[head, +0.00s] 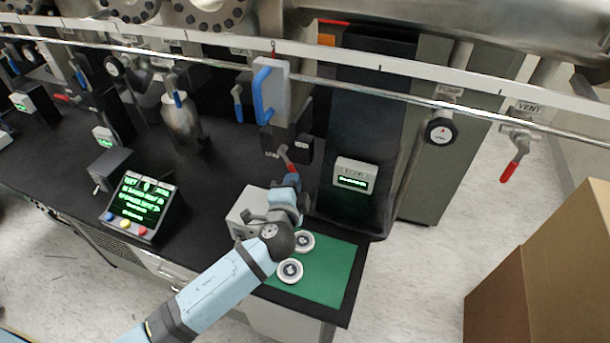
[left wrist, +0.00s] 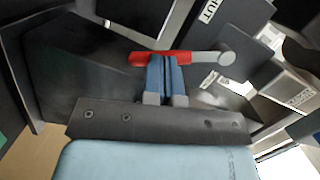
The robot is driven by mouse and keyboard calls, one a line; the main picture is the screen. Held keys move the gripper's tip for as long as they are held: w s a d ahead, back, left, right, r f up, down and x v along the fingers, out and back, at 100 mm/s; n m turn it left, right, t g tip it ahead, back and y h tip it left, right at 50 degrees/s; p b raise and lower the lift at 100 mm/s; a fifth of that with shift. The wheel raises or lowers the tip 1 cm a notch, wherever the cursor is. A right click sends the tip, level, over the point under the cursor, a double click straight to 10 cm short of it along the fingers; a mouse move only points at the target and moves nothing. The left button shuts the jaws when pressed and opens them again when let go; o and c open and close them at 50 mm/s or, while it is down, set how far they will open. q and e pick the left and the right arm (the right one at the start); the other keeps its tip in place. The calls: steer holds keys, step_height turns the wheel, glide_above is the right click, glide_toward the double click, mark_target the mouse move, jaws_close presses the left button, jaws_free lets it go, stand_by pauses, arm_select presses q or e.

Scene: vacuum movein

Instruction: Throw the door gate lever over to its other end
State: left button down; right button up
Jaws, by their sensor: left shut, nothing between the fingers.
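The door gate lever (head: 284,157) has a red grip on a grey shaft and sits on a dark block below the grey housing with a blue handle. In the left wrist view the lever (left wrist: 150,58) lies across the picture, its grey pivot end (left wrist: 224,57) to the right near a plate lettered "…UT". My left gripper (head: 292,177) is at the lever's red end. In the left wrist view the blue fingers (left wrist: 167,75) are together and empty, their tips overlapping the red grip; I cannot tell whether they touch it. My right gripper is not in view.
A green-lit readout (head: 355,175) stands right of the lever. A grey box (head: 246,210) and a green mat (head: 335,275) with two round flanges (head: 290,271) are beside and below my left arm. A long rail (head: 400,97) crosses above. A cardboard box (head: 545,270) stands at right.

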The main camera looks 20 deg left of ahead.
arm_select(q)
steer(key=shift+a+f+m+t+b, duration=0.2)
steer(key=shift+a+m, duration=0.2)
steer(key=shift+m, duration=0.2)
steer(key=shift+a+f+m+t+b, duration=0.15)
steer(key=shift+a+m, duration=0.2)
steer(key=shift+m, duration=0.25)
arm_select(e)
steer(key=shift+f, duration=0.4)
arm_select(q)
steer(key=shift+a+m+b, duration=0.3)
steer(key=shift+a+m, duration=0.5)
steer(key=shift+m, duration=0.5)
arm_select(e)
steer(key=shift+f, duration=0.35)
arm_select(q)
steer(key=shift+f, duration=0.15)
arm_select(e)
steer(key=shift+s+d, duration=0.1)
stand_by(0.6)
